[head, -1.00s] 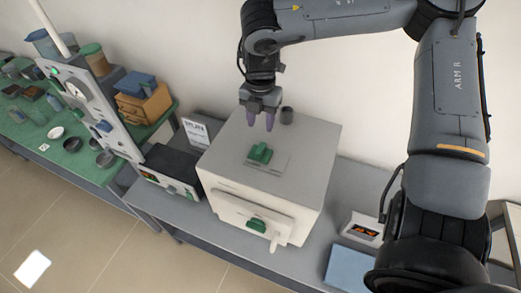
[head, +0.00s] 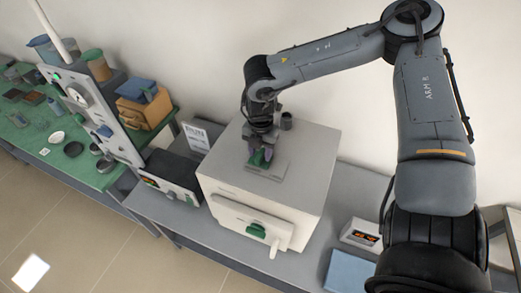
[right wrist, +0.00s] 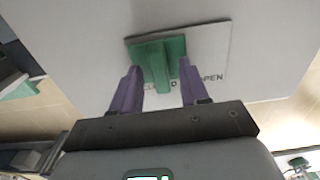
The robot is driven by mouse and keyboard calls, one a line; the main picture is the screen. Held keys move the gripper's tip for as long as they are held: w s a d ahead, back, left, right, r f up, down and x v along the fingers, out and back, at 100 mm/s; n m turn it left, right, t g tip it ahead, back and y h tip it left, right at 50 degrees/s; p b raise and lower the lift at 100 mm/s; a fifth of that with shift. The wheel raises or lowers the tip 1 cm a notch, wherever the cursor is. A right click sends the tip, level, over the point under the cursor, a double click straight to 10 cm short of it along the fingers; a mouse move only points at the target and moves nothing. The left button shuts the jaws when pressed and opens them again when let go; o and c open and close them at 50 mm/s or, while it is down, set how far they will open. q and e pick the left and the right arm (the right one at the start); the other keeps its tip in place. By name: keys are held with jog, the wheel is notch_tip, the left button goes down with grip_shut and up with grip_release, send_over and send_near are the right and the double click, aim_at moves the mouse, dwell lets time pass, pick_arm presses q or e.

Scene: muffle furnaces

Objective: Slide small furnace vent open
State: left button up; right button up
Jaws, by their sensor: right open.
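The small white furnace (head: 262,185) stands on the grey bench, with a flat vent plate (head: 280,168) on its top. The green vent slider (right wrist: 155,62) sits on the plate, at its left part in the right wrist view. Printed lettering shows on the plate, with "OPEN" at the right and the other word partly hidden behind the slider. My right gripper (head: 262,157) is low over the furnace top. In the right wrist view its open purple fingers (right wrist: 160,88) are on either side of the slider's near end, with gaps showing. My left gripper is not in view.
A dark vent stub (head: 287,121) stands behind the plate on the furnace top. A dark controller box (head: 172,176) is at left; a display unit (head: 361,234) and blue pad (head: 350,270) are at right.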

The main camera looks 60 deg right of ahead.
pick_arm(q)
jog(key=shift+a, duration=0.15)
pick_arm(e)
grip_shut()
